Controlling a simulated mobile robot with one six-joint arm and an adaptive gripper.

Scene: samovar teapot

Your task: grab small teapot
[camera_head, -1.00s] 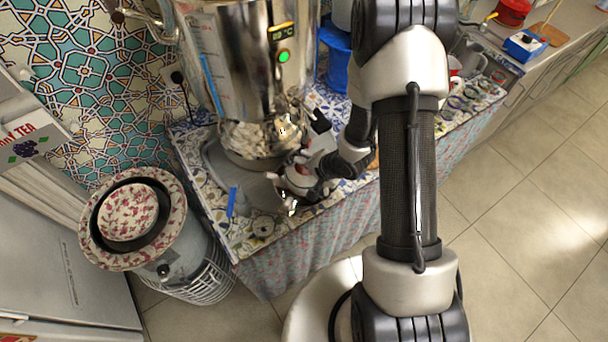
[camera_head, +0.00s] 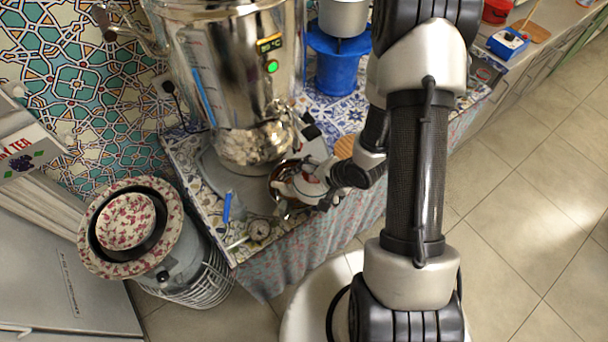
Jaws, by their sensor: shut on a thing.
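The large shiny metal samovar (camera_head: 235,85) stands on the tiled counter, with a lit green button and a small display. The small teapot (camera_head: 280,190) shows only in part, as a shiny, brownish shape below and right of the samovar's base, near the counter's front edge. My gripper (camera_head: 292,182) is at the teapot and shut on it, covering much of it. The fingertips and the exact grip are hard to make out. I cannot tell whether the teapot touches the counter.
A blue stand (camera_head: 336,68) with a metal pot (camera_head: 343,16) is right of the samovar. A small round dial-like item (camera_head: 259,230) lies near the front corner. A patterned bowl (camera_head: 125,220) sits at lower left. Tiled floor (camera_head: 540,220) is open at right.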

